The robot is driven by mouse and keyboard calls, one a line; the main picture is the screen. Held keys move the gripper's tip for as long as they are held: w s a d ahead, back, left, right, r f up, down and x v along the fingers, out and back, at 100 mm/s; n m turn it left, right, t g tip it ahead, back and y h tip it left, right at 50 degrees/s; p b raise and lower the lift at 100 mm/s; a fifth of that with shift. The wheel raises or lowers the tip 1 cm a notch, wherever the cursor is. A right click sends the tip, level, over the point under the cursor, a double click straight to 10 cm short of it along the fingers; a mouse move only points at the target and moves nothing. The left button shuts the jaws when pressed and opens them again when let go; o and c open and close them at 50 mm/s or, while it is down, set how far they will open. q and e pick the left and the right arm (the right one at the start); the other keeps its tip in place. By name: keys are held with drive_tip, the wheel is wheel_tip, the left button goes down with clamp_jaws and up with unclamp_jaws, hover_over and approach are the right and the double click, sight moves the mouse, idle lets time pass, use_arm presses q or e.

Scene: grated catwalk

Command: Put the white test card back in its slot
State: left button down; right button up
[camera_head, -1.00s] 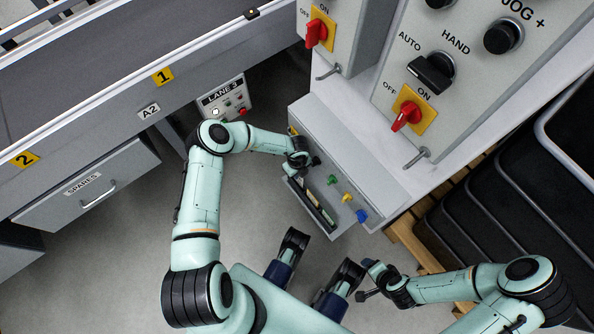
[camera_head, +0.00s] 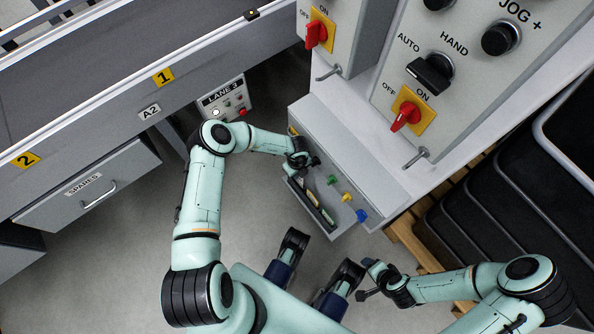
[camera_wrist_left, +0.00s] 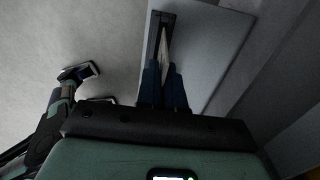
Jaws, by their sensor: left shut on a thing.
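My left gripper (camera_head: 291,172) is at the upper end of a dark, narrow card holder (camera_head: 325,218) on the side of the grey cabinet. In the left wrist view its two blue fingers (camera_wrist_left: 163,80) are shut on the white test card (camera_wrist_left: 164,45), which shows edge-on as a thin pale strip. The card lies along the dark holder, which also shows in that view (camera_wrist_left: 154,28). I cannot tell how deep the card sits in its slot. My right gripper (camera_head: 368,280) is low at right, away from the holder; its jaw opening is unclear.
A panel with red switches (camera_head: 405,116) stands above. Black crates (camera_head: 490,210) on a wooden pallet are at right. A drawer marked SPARES (camera_head: 85,185) is at left.

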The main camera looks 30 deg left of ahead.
use_arm(q)
drive_tip(key=shift+f+b, duration=1.25)
drive_tip(key=shift+f, duration=1.2)
drive_tip(key=c, duration=0.8)
unclamp_jaws()
